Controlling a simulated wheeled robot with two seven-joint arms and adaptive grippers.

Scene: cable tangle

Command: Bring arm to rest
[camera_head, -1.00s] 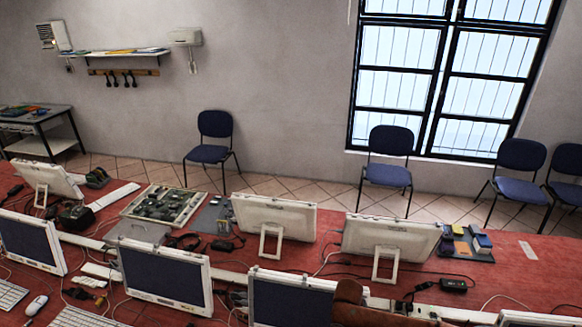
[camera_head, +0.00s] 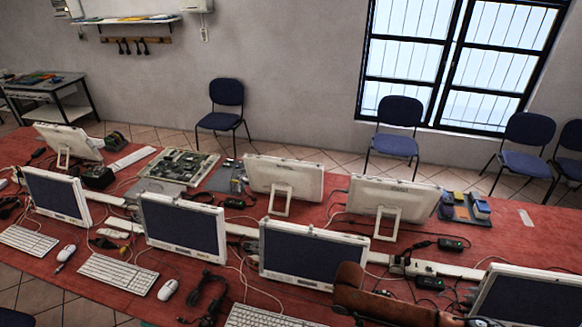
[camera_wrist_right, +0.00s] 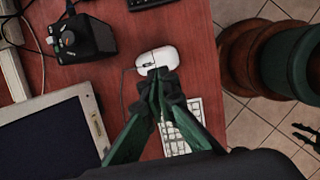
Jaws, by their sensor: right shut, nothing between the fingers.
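My right arm (camera_head: 385,302) enters the head view at the bottom, right of centre, in front of the monitors. Its gripper is not clear in that view. A white keyboard (camera_wrist_right: 185,125) lies partly hidden behind the fingers.
The red table (camera_head: 310,225) is crowded with monitors, such as the front middle one (camera_head: 310,255), keyboards and loose cables. In the right wrist view a black device with a knob (camera_wrist_right: 82,40) and a monitor (camera_wrist_right: 50,130) stand left of the gripper. Tiled floor (camera_wrist_right: 250,135) shows right of the table edge.

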